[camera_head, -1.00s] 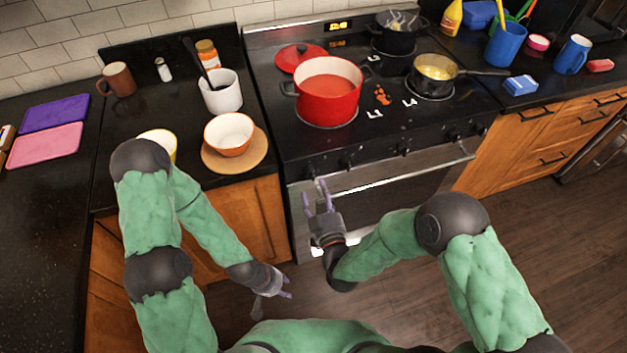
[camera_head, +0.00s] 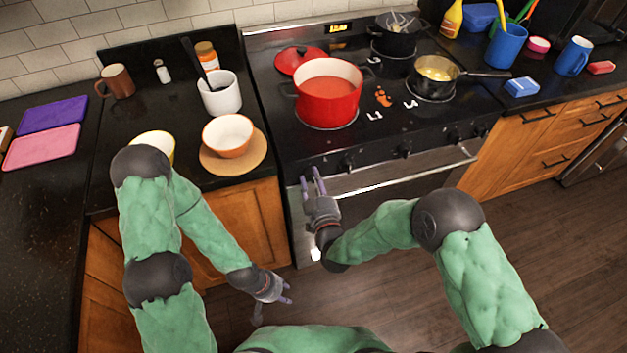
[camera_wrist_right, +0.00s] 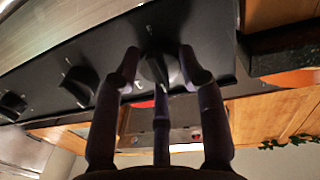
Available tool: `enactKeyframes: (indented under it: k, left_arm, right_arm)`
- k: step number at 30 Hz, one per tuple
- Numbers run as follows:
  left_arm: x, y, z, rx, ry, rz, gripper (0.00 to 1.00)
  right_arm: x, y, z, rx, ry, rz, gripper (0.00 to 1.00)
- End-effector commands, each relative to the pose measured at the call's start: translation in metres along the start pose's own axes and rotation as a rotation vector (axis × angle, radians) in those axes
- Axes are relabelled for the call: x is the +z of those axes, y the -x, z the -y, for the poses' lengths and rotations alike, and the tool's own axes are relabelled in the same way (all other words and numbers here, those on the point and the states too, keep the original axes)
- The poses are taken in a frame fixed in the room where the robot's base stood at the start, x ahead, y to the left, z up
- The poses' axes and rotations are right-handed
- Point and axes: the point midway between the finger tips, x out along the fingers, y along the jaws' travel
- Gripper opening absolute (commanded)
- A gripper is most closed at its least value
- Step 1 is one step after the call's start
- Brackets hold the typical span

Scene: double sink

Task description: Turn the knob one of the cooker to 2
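The cooker (camera_head: 420,142) has a row of dark knobs along its front panel. In the right wrist view, one knob (camera_wrist_right: 158,70) sits between the spread fingertips of my right gripper (camera_wrist_right: 158,75). Other knobs (camera_wrist_right: 78,86) lie to its left. In the head view my right gripper (camera_head: 313,178) is at the left end of the cooker front, its fingers pointing up to the panel and covering the leftmost knob. It is open; I cannot tell whether a finger touches the knob. My left gripper (camera_head: 278,298) hangs low over the floor, open and empty.
A red pot (camera_head: 328,103) of red soup, a small pan (camera_head: 434,84) and a black pot (camera_head: 395,40) stand on the cooktop. An orange bowl (camera_head: 228,136) is on the counter at left. The oven handle (camera_head: 420,178) runs below the knobs.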

Motion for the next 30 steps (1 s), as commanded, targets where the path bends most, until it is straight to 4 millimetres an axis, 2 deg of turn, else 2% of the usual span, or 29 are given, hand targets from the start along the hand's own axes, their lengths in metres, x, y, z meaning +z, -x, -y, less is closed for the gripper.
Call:
enactKeyframes:
  k: [8, 14, 30]
  left_arm:
    - [0.0, -0.001, 0.0, 0.0, 0.0, 0.0, 0.4]
    - [0.0, -0.003, 0.001, 0.0, 0.0, 0.0, 0.4]
    - [-0.001, -0.016, 0.006, 0.0, 0.0, 0.0, 0.4]
  right_arm:
    - [-0.003, -0.001, 0.0, 0.0, -0.016, -0.007, 0.08]
    - [-0.004, -0.002, -0.001, -0.001, -0.093, -0.005, 0.08]
    - [-0.005, -0.003, -0.003, -0.008, -0.563, 0.022, 0.08]
